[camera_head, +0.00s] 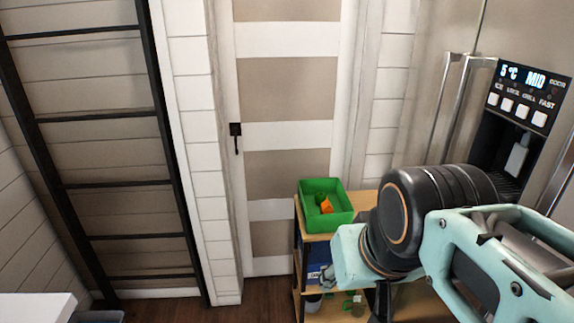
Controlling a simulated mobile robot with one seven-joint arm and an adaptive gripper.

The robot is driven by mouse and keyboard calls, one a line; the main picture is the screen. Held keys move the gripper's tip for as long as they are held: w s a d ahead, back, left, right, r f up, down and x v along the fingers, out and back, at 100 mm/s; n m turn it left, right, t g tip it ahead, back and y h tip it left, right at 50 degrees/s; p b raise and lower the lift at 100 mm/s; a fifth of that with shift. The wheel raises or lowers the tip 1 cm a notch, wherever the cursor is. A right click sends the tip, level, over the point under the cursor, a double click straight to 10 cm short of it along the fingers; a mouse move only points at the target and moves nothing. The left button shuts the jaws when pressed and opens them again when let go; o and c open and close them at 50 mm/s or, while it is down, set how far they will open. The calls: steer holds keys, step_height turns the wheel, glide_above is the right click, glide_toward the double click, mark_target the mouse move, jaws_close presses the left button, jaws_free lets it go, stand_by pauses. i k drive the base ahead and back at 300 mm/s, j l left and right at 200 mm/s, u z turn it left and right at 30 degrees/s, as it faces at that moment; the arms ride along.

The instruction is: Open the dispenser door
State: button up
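The dispenser (505,150) is set in the front of a pale metallic fridge at the right. Its lit panel (526,92) reads 5 °C and MID, with a row of pale square buttons below. Under the panel is a dark recess with a grey paddle-like part (517,158). I cannot make out a separate dispenser door. My teal and black arm covers the lower right, in front of the area below the recess. I cannot make out my gripper's fingers; the arm's joints hide what lies behind them.
A wooden shelf unit (316,228) holds a green bin (341,216) with orange and green items. A black ladder (95,118) leans at the left. A panelled door (290,90) is shut behind.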

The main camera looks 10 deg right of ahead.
mark_target(536, 36)
steer(key=z, duration=1.35)
